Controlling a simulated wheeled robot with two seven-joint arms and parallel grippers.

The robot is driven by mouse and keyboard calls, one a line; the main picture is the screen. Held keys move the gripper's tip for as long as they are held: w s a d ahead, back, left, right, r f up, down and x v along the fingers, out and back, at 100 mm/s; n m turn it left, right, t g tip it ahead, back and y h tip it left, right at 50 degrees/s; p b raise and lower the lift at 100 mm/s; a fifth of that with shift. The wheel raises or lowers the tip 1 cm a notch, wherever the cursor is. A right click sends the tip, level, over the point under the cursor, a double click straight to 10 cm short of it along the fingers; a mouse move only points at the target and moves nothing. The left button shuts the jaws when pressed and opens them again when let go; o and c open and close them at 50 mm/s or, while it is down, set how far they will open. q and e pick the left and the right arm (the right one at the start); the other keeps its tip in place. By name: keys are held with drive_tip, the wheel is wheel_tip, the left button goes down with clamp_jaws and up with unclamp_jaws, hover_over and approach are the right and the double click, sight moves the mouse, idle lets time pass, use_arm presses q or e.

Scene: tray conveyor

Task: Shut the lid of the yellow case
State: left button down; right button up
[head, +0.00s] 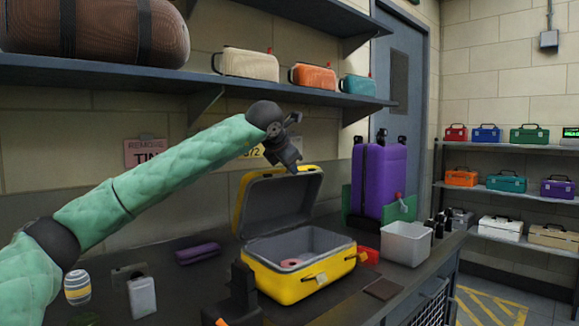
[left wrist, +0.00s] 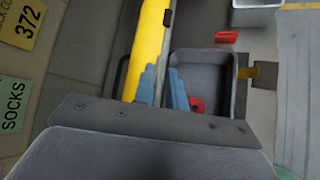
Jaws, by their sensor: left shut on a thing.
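The yellow case (head: 300,285) stands on the dark workbench with its lid (head: 240,208) raised, tilted up at the back. Its grey interior holds a small red round thing (head: 294,262), which also shows in the left wrist view (left wrist: 196,104). My left gripper (head: 291,168) reaches from the left to the top edge of the raised lid and is shut on it. In the left wrist view the blue fingertips (left wrist: 163,88) are at the yellow lid (left wrist: 149,45), with the open case body (left wrist: 205,62) beyond. The exact contact is partly hidden.
A purple suitcase (head: 379,180) and a white bin (head: 406,244) stand right of the case. A dark upright object (head: 243,290) is close to its front left. A purple pouch (head: 198,253) lies left. A shelf (head: 200,92) hangs above.

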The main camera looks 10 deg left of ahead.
use_arm(q)
drive_tip(key=shift+f, duration=0.1)
drive_tip(key=c, duration=1.5)
unclamp_jaws()
drive_tip(key=shift+c, duration=0.2)
